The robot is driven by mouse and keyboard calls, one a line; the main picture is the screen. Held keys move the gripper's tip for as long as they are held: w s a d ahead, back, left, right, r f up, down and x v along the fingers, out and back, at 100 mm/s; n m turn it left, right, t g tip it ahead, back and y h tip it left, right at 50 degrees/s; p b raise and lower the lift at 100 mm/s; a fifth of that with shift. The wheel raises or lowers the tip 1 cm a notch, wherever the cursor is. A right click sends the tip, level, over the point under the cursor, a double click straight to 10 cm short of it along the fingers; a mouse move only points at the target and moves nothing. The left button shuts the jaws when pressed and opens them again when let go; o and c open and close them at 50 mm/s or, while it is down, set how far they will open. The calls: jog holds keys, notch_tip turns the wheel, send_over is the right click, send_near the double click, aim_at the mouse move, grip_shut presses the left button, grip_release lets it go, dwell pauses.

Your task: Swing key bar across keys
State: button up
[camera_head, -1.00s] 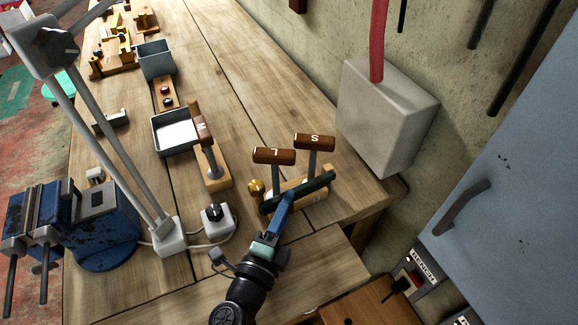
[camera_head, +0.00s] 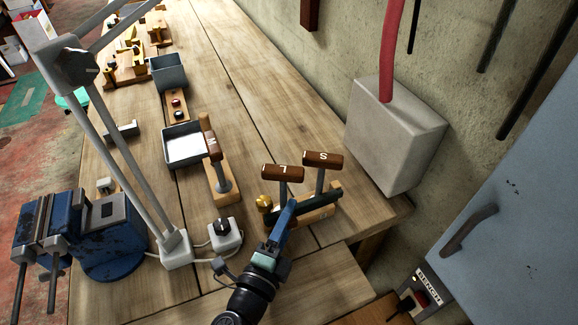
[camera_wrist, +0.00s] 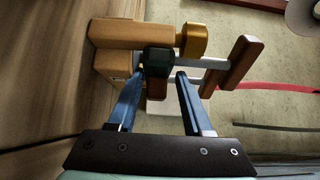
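The dark green key bar (camera_head: 325,205) lies across the front of a wooden key rack, in front of the posts of two brown T-handled keys, the L key (camera_head: 283,173) and the S key (camera_head: 322,159). A brass knob (camera_head: 264,203) sits at the rack's left end and also shows in the wrist view (camera_wrist: 194,40). My gripper (camera_head: 288,208) is at the front of the bar. In the wrist view its blue fingers (camera_wrist: 160,78) stand apart, with the bar's dark end (camera_wrist: 158,61) between their tips, close to the left finger. Contact is unclear.
A third key, M (camera_head: 213,147), stands in a separate wooden stand to the left. A white box with a black knob (camera_head: 225,235), a lamp base (camera_head: 175,250) and a blue vise (camera_head: 105,230) are farther left. A grey wall box (camera_head: 395,135) stands behind at right.

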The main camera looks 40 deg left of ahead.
aim_at(307, 209)
jog(key=shift+d+f, duration=0.3)
jog(key=shift+f, duration=0.05)
jog(key=shift+d, duration=0.1)
jog(key=shift+s+d+f+b, duration=0.2)
jog(key=shift+d+f+b, duration=0.1)
jog(key=shift+d+b, duration=0.5)
jog(key=shift+s+d+r+n+g+y+b, duration=0.1)
jog(key=shift+d+r+n+g+y+b, duration=0.1)
jog(key=shift+d+n+y+b, duration=0.25)
jog(key=shift+s+d+r+n+g+y+b, duration=0.1)
jog(key=shift+r+n+g+y+b, duration=0.15)
jog(key=shift+y, duration=0.4)
